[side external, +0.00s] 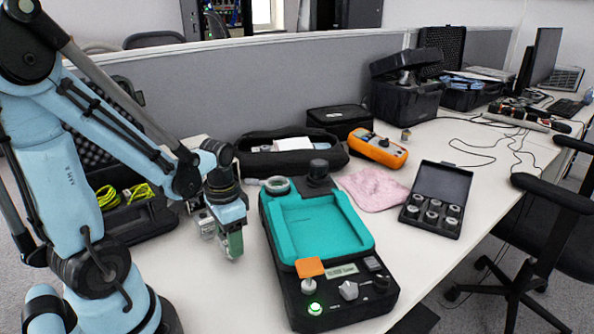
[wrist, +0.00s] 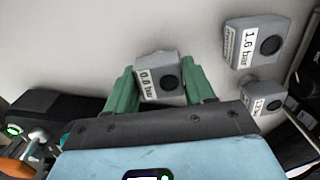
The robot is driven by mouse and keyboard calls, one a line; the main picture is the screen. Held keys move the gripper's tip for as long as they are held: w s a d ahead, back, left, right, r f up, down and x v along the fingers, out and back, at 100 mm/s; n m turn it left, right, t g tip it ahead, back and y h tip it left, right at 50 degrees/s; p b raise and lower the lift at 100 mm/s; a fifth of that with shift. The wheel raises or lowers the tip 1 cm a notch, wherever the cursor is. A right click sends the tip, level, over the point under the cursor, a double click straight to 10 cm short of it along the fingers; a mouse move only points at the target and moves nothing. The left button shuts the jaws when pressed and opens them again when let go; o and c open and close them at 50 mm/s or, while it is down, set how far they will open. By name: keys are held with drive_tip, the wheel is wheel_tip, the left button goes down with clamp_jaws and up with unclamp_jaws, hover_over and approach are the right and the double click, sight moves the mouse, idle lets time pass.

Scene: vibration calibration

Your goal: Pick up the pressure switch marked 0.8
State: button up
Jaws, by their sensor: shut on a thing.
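The pressure switch marked 0.8 bar (wrist: 160,78) is a small grey block with a white label and a dark round port. In the wrist view it sits between the two green fingers of my gripper (wrist: 162,84), which are shut on it. In the side view my gripper (side external: 233,248) points down, low over the white table left of the teal calibration unit; its fingers largely hide the held switch there. A larger switch marked 1.6 bar (wrist: 256,42) and a smaller grey one (wrist: 264,99), its label hard to read, stand to the right in the wrist view.
The black calibration unit with a teal tray (side external: 320,228) stands right of my gripper. Beyond are a pink cloth (side external: 373,189), an orange meter (side external: 378,148) and an open black case (side external: 437,200) of round fittings. The table front left of the unit is clear.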

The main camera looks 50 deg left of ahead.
drive_tip(key=shift+r, duration=0.65)
wheel_tip(320, 180, up, 2)
drive_tip(key=shift+r, duration=0.15)
drive_tip(key=s+d+r, duration=0.2)
drive_tip(key=d+r, duration=0.9)
drive_tip(key=shift+d, duration=0.3)
drive_tip(key=shift+w, duration=0.1)
